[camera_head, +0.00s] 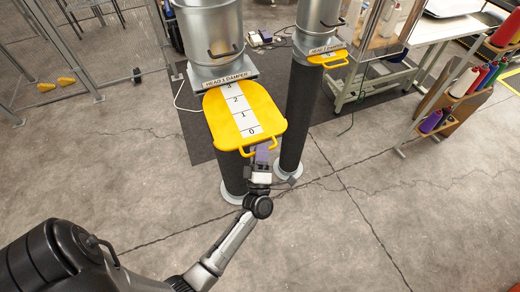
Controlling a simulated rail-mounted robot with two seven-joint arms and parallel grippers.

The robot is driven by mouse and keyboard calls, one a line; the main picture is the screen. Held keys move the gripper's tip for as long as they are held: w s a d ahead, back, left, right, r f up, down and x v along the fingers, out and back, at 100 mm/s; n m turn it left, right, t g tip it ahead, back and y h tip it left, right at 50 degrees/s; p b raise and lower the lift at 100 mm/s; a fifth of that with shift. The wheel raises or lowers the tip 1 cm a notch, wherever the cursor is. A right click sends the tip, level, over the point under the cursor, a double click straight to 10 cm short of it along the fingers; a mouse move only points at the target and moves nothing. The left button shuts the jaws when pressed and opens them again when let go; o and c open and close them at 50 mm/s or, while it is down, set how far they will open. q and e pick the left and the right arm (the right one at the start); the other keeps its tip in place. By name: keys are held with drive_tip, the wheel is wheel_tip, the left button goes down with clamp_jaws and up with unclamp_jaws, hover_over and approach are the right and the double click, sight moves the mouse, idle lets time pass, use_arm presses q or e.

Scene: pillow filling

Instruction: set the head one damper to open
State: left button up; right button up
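The head one damper is a yellow sliding plate (273,110) with a white scale strip (239,112) numbered 0 at the near end up to 3 by the slot. It sticks far out toward me from under the label "HEAD 1 DAMPER" (226,80). Its yellow handle (246,153) is at the near edge. My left gripper (264,156) is at the right part of this handle, below the plate's edge. The fingers are small and partly overlap the handle, so I cannot tell whether they are closed on it. My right gripper is out of view.
The head 2 damper (328,58), behind and right, shows only a short yellow end and handle. A dark column (301,110) stands below it. A rack of bottles (468,82) and a workbench (443,28) are at the right. The concrete floor in front is clear.

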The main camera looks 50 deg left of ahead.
use_arm(q)
drive_tip(key=shift+o, duration=1.4)
drive_tip(key=shift+d+f, duration=0.1)
drive_tip(key=b+v, duration=0.3)
drive_tip(key=v, duration=0.4)
drive_tip(key=shift+s, duration=0.2)
drive_tip(key=shift+f, duration=0.1)
